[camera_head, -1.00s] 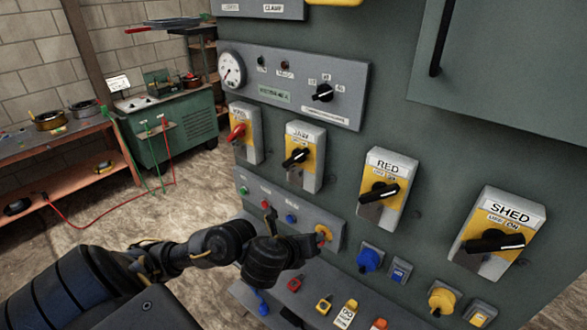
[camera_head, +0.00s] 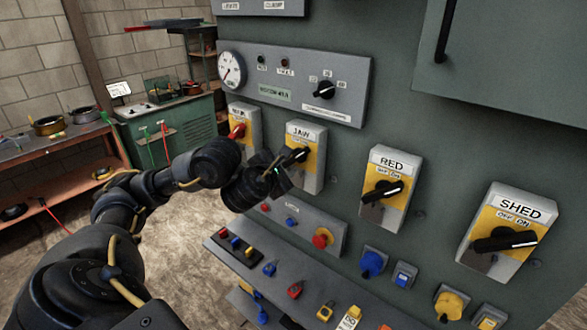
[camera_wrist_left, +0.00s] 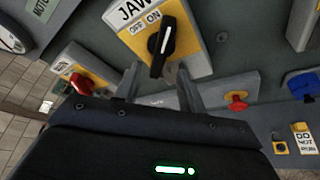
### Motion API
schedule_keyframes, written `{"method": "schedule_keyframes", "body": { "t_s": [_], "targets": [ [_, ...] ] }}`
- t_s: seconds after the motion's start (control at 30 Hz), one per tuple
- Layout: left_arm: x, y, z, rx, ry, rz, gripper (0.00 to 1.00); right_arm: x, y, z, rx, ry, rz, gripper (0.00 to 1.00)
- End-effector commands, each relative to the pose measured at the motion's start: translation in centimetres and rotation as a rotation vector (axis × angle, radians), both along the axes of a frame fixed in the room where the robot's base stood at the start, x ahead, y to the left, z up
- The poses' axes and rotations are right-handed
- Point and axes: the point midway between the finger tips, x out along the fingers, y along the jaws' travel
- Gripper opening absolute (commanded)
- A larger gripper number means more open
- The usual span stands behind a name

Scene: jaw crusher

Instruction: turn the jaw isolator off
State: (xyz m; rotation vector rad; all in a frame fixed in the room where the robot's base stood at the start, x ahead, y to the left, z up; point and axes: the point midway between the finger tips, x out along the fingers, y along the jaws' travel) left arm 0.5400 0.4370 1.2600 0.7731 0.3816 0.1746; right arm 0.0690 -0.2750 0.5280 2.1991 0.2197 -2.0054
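The jaw isolator (camera_head: 313,179) is a grey and yellow box labelled JAW, OFF and ON, on the green cabinet's front. Its black handle (camera_head: 296,155) also shows in the left wrist view (camera_wrist_left: 161,47), tilted toward the ON side of the label. My left gripper (camera_head: 280,172) is at the isolator's lower left in the head view. In the left wrist view its two fingers (camera_wrist_left: 156,84) are open and apart, with the handle's lower end just beyond the gap between them. I cannot tell whether they touch it. My right gripper is not in view.
A red-handled MAIN isolator (camera_head: 237,131) is to the left; RED (camera_head: 382,188) and SHED (camera_head: 505,240) isolators are to the right. Below are a button panel with a red mushroom button (camera_head: 322,238) and a shelf (camera_head: 245,262) of padlocks and tags.

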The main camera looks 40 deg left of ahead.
Motion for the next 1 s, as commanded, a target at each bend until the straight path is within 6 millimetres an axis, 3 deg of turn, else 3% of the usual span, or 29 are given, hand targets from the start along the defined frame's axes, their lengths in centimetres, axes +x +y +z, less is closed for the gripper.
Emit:
{"method": "schedule_keyframes", "body": {
  "t_s": [0.03, 0.1, 0.4, 0.87, 1.0],
  "targets": [
    [0.8, 0.3, -1.1, -0.003, -0.004, 0.004, 0.40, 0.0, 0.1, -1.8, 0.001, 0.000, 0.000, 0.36],
    [1.7, 0.6, -1.3, -0.003, -0.004, 0.003, 0.40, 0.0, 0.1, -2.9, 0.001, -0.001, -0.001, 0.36],
    [5.4, 1.7, -2.0, -0.006, -0.002, 0.002, 0.40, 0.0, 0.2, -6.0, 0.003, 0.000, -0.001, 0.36],
    [6.5, 2.1, -1.9, -0.002, -0.001, 0.000, 0.40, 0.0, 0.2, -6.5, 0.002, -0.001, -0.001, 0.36],
    [6.5, 2.1, -1.9, -0.002, -0.001, 0.000, 0.24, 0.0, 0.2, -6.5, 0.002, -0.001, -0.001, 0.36]
  ]
}}
